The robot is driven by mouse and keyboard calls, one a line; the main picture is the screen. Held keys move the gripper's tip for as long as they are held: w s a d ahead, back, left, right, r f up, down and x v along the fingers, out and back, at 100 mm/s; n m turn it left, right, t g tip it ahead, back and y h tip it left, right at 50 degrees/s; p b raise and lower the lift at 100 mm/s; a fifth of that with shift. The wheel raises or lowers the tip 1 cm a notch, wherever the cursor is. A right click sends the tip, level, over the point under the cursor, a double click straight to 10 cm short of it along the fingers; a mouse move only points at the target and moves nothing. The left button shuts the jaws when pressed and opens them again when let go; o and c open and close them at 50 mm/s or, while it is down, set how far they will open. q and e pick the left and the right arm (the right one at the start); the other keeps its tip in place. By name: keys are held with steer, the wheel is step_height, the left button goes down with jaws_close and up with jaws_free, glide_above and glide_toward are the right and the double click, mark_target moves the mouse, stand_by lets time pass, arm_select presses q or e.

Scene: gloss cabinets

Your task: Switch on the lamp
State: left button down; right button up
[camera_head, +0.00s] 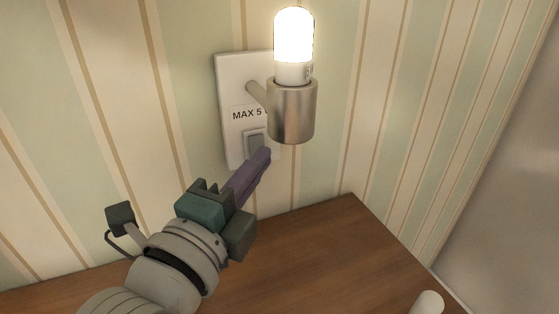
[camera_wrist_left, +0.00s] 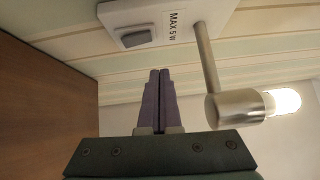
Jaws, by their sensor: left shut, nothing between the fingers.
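The lamp has a glowing white bulb (camera_head: 294,38) in a metal socket (camera_head: 292,112) on an arm from a white wall plate (camera_head: 230,92) labelled "MAX 5". A grey rocker switch (camera_head: 252,141) sits low on the plate. My left gripper (camera_head: 264,155) is shut and empty, its purple fingers just below and in front of the switch. In the left wrist view, the shut fingertips (camera_wrist_left: 160,72) appear apart from the switch (camera_wrist_left: 136,38), and the bulb (camera_wrist_left: 282,101) glows at the right. My right gripper is not in view.
A brown wooden tabletop (camera_head: 330,245) lies below the lamp against a striped wall (camera_head: 395,110). A white rounded object (camera_head: 428,303) shows at the lower right. The tabletop between is clear.

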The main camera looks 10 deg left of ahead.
arm_select(q)
steer(key=s+a+r, duration=0.1)
steer(key=s+a, duration=0.1)
steer(key=s, duration=0.6)
steer(key=shift+s+p, duration=0.25)
steer(key=shift+p, duration=0.1)
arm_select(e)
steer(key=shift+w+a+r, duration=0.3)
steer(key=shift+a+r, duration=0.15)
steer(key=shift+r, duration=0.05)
arm_select(q)
steer(key=shift+a, duration=0.1)
steer(key=s+a+r+n+g+y+p, duration=0.1)
steer(key=s+a+n+g+p, duration=0.25)
steer(key=s+n+g, duration=0.45)
steer(key=s+a+r+n+g+y+p, duration=0.1)
steer(key=s+a+n+g+y+p, duration=0.15)
steer(key=s+n+g+p, duration=0.55)
step_height(320, 180, up, 38)
steer(key=n+t+p, duration=0.1)
steer(key=n+p, duration=0.1)
steer(key=p, duration=3.2)
steer(key=shift+w+h+p, duration=0.15)
steer(key=shift+h+p, duration=0.15)
steer(key=shift+h, duration=0.15)
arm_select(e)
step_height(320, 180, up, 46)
